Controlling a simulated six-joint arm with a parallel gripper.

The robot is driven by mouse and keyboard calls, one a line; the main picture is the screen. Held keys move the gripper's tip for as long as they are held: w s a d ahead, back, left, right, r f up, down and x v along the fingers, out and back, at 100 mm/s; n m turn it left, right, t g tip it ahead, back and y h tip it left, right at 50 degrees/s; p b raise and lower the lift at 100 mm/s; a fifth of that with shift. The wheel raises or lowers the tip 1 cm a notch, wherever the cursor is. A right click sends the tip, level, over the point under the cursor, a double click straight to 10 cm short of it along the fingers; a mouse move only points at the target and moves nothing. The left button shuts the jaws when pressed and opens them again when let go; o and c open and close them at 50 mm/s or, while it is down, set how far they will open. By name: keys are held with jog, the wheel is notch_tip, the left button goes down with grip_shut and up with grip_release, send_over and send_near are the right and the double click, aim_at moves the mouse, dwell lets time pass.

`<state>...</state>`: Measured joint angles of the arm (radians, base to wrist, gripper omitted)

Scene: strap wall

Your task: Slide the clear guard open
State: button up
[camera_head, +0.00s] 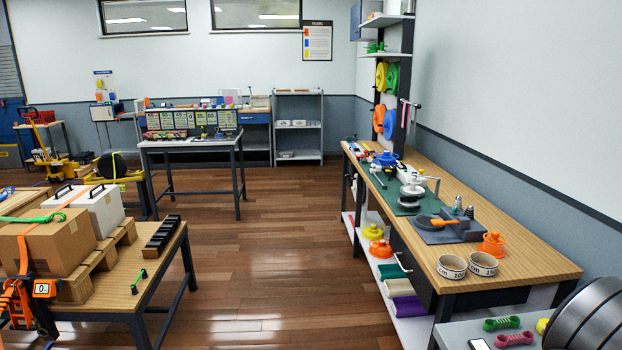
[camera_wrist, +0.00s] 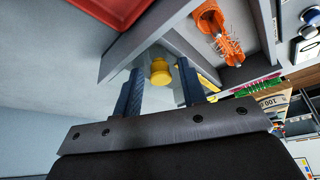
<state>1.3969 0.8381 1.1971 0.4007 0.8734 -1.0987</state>
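In the wrist view, my gripper (camera_wrist: 160,78) has its two blue fingers apart. A yellow knob (camera_wrist: 160,73) shows between the fingertips, with a visible gap on each side, so the fingers do not appear to grip it. A pale, see-through panel around the knob looks like the clear guard, set by a grey frame; its edges are hard to make out. I cannot pick out the guard or my gripper in the head view.
In the wrist view, a red tray (camera_wrist: 112,10) lies at the top left and an orange part (camera_wrist: 216,28) at the upper right, beyond the grey frame. In the head view, a wooden bench (camera_head: 535,262) holds tape rolls (camera_head: 452,267) and tools. The floor in the middle is clear.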

jog(key=shift+r, duration=2.65)
jog(key=c, duration=0.4)
notch_tip(320, 180, up, 6)
jog(key=shift+c, duration=1.3)
jog(key=shift+o, duration=0.2)
